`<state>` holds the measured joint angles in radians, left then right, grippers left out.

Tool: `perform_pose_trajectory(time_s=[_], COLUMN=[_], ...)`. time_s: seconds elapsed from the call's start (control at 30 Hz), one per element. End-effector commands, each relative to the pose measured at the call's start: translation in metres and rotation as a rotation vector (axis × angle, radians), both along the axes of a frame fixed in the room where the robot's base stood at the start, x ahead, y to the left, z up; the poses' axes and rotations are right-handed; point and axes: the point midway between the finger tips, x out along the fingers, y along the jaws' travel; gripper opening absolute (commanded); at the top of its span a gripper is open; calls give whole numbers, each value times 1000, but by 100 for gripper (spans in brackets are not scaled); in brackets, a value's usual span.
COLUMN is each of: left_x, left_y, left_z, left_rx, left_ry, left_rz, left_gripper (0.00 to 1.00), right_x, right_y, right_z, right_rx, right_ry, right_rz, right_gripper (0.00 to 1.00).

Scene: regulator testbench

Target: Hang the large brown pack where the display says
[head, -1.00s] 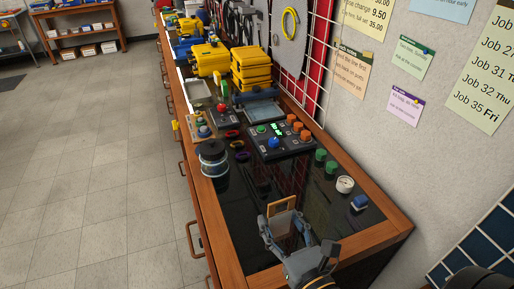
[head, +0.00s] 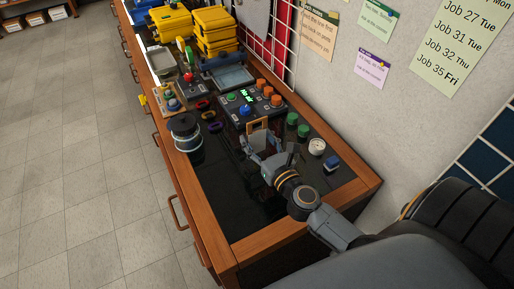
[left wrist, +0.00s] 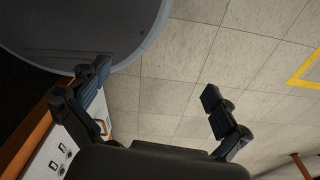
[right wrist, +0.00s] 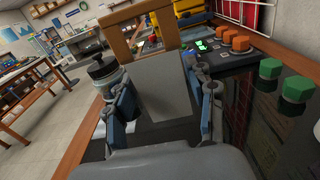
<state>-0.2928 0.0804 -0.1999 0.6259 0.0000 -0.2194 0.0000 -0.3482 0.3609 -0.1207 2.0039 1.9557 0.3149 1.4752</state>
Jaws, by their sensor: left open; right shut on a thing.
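My right gripper (head: 267,150) is shut on a grey slab-like thing with an open brown frame (head: 249,126) at its far end. The right wrist view shows the brown frame (right wrist: 117,40) beyond the grey body (right wrist: 168,100) between the fingers. I take it for the brown pack; its lower part is hidden. It is held above the dark bench top, near a control box with a lit green display (head: 247,96). The display seems to read "No air". My left gripper (left wrist: 153,88) is open and empty above the tiled floor, outside the head view.
A dark round jar (head: 186,132) stands left of the held thing. Green knobs (head: 291,118), a white gauge (head: 317,146) and a blue block (head: 332,163) lie to the right. Yellow bins (head: 213,30) stand further back. A white wire grid (head: 294,50) hangs on the wall. The front bench top is clear.

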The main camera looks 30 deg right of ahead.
Motion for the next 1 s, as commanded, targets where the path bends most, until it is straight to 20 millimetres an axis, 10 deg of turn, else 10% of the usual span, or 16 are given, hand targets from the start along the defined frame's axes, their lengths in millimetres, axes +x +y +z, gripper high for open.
perform_pose_trajectory(time_s=[0.4, 0.83, 0.87, 1.0], left_x=[-9, -11, -11, -11], left_y=[-2, -1, -1, 0], left_z=[-32, -35, -34, -33], left_rx=[-1, 0, 0, 0], left_ry=[14, 17, 17, 16], left_rz=[2, 1, 1, 1], left_gripper=[100, 100, 100, 100], right_x=[12, 12, 12, 12], right_y=[-6, -6, -6, -6], right_z=[-46, -50, -49, -49], right_rx=[-1, 0, 0, -1], right_ry=[-1, -1, -1, -1], right_rz=[0, 0, 0, 1], right_gripper=[34, 34, 59, 78])
